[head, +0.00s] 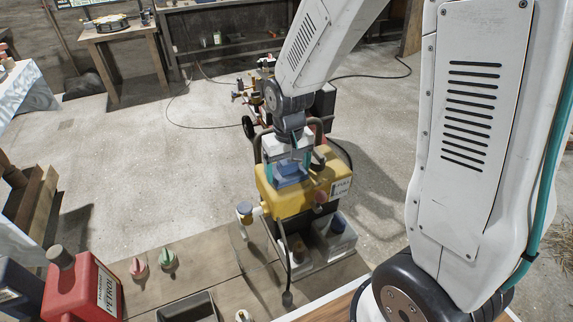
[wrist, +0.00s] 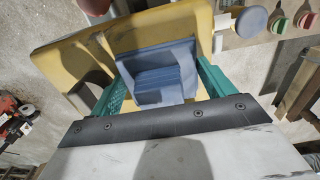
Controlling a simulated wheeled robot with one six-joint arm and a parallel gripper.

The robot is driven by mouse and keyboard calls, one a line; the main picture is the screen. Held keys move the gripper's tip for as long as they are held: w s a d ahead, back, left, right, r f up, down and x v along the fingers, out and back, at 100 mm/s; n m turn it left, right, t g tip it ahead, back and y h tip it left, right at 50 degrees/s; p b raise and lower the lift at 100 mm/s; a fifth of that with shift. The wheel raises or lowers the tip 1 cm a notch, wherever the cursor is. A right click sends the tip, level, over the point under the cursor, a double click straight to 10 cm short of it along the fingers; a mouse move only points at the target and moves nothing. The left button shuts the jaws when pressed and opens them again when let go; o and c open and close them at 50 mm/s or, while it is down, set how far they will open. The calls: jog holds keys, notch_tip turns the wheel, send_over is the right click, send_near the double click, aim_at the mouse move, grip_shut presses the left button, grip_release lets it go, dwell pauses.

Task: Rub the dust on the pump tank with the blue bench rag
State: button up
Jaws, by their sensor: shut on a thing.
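The pump tank (head: 268,199) is yellow and stands on a dark frame in the middle of the head view; it also fills the upper middle of the wrist view (wrist: 62,60). The blue bench rag (head: 290,176) is a folded block at the top of the tank. My gripper (wrist: 155,88) is shut on the rag, with a teal finger on each side of it. The rag (wrist: 158,75) lies against or just over the tank; I cannot tell if it touches.
A red petrol can (head: 85,290), a grey tray (head: 188,306) and red and green knobs (head: 138,267) are on the bench at lower left. A blue-capped fitting (head: 244,209) stands left of the tank. A wheeled machine (head: 262,95) stands behind. Open concrete floor lies left.

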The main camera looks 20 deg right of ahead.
jog(key=shift+s+f, duration=0.15)
jog(key=shift+s, duration=0.75)
jog(key=shift+w+r, duration=0.2)
jog(key=shift+w, duration=1.6)
jog(key=shift+s+f, duration=0.15)
jog(key=shift+s, duration=1.5)
jog(key=shift+w, duration=1.65)
jog(key=shift+s, duration=1.7)
